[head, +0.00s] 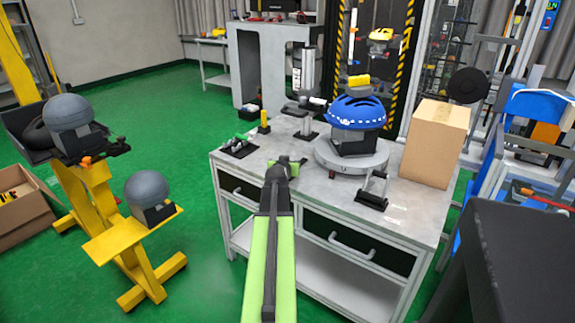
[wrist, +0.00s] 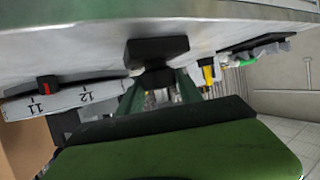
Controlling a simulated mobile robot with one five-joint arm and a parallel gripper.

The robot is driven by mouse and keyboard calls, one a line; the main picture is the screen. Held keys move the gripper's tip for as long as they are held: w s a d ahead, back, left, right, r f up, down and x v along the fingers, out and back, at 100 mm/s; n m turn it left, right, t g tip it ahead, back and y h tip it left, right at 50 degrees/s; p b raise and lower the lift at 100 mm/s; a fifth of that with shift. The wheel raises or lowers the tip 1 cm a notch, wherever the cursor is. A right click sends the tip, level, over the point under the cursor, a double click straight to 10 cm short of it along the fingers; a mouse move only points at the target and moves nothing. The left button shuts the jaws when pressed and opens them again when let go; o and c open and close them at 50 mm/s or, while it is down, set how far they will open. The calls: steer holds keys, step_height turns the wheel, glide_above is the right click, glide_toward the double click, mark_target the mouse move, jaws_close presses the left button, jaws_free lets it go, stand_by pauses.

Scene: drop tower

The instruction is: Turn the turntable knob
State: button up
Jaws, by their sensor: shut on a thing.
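The round grey turntable (head: 325,157) stands on the workbench and bears a blue helmet (head: 357,110) on a dark headform. In the wrist view its rim (wrist: 60,102) shows at the left, with the marks 11 and 12 and a red pointer (wrist: 46,88). My gripper (head: 285,164) is low over the benchtop, left of the turntable. In the wrist view its green fingers (wrist: 158,88) are shut on a small black knob (wrist: 157,49) close to the bench surface. The knob is hidden by my gripper in the head view.
A cardboard box (head: 435,142) stands at the bench's right. A black stand with a handle (head: 373,190) is at the front edge. A tray of green tools (head: 238,146) and a yellow post (head: 264,122) are at the left. Grey headforms (head: 147,188) rest on a yellow stand.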

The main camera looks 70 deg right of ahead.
steer(key=shift+f+n+t+y, duration=0.1)
steer(key=shift+n+t+y, duration=0.8)
steer(key=shift+n+t, duration=1.05)
stand_by(2.3)
steer(key=o, duration=1.4)
steer(key=shift+c, duration=0.2)
